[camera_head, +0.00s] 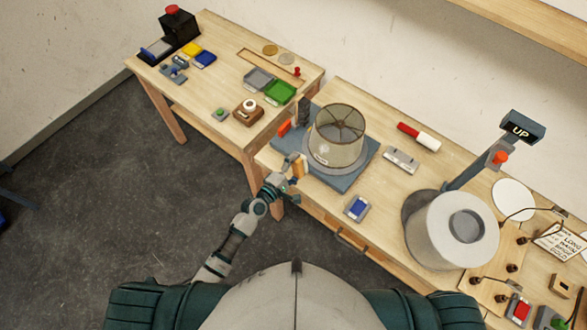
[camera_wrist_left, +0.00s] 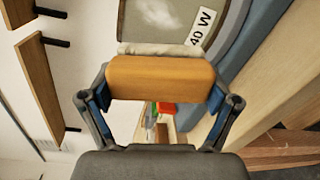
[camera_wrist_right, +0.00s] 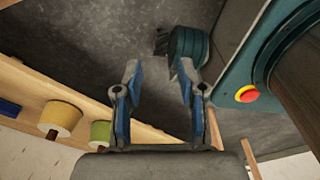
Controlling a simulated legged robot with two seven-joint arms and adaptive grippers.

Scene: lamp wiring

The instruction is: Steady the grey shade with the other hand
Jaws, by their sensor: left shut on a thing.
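The grey shade (camera_head: 338,138), see-through with a spoked top, stands upright on a round plate over a blue-grey base (camera_head: 343,183) on the right-hand table. In the left wrist view the shade (camera_wrist_left: 150,28) is close ahead, with a "40 W" label. My left gripper (camera_head: 295,169) is at the base's left front corner, shut on a tan wooden block (camera_wrist_left: 160,78). A pale strip lies between block and shade; I cannot tell whether they touch. My right gripper (camera_wrist_right: 155,85) is open and empty in the right wrist view, over the dark floor; it is outside the head view.
A large white drum-shaped shade (camera_head: 450,232) and a post with an "UP" sign (camera_head: 520,130) stand to the right. A blue-screened device (camera_head: 357,208) is in front of the base. A red-and-white cylinder (camera_head: 418,137) lies behind. The left table (camera_head: 215,85) holds trays and small parts.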

